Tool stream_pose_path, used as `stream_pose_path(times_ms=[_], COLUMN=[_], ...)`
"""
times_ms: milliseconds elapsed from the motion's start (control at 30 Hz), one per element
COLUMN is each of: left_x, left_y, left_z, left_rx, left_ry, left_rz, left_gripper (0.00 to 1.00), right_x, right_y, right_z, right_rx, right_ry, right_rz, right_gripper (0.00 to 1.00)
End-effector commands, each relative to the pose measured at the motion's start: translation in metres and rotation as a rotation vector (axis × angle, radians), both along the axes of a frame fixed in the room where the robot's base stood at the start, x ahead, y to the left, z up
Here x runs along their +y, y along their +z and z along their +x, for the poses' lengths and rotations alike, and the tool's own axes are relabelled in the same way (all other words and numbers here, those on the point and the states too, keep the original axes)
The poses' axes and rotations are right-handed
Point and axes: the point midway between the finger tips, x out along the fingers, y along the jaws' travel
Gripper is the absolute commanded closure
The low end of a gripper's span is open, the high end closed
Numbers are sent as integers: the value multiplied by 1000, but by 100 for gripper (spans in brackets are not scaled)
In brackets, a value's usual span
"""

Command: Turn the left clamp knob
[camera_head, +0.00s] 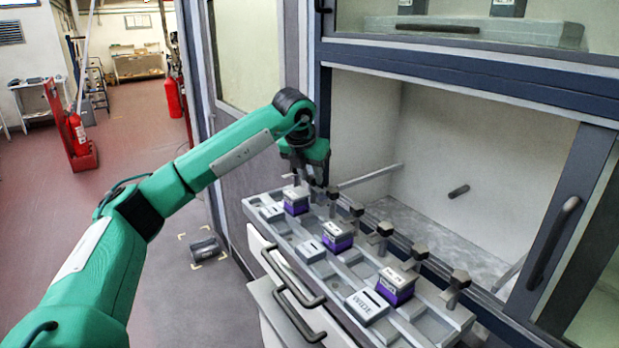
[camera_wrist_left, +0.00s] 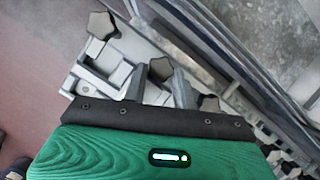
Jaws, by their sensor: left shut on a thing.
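My left gripper (camera_head: 312,187) reaches down at the far left end of the long grey fixture tray (camera_head: 447,316). In the left wrist view its two grey fingers (camera_wrist_left: 159,84) stand on either side of a dark lobed clamp knob (camera_wrist_left: 160,69), and it is shut on that knob. Another dark knob (camera_wrist_left: 101,25) stands free to its left, and one more (camera_wrist_left: 208,102) to its right. In the head view the gripper mostly hides the held knob. Several other knobs stand along the tray's back edge, such as one at the right end (camera_head: 460,279). My right gripper is not in view.
Purple-and-grey boxes (camera_head: 338,238) and grey blocks, one marked WIDE (camera_head: 367,306), sit in the tray. Behind it is the open tunnel chamber (camera_head: 480,150) with its dark blue frame. Dark handles (camera_head: 290,290) stick out below the tray.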

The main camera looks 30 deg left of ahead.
Motion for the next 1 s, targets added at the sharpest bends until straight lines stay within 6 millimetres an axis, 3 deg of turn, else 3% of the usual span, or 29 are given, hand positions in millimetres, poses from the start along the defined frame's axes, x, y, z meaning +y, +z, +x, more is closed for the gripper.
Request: stream_pose_path(times_ms=[333,867,900,1000], left_x=[-2,-1,-1,-2], left_y=[0,0,0,0], left_z=[1,0,0,0], left_rx=[-1,0,1,1], left_ry=[140,166,166,165], left_rz=[0,0,0,-1], left_gripper=[95,95,70,51], right_x=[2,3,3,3], right_y=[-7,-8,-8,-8], right_z=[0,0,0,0], right_rx=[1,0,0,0], right_ry=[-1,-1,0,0], right_rz=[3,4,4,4], right_gripper=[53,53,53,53])
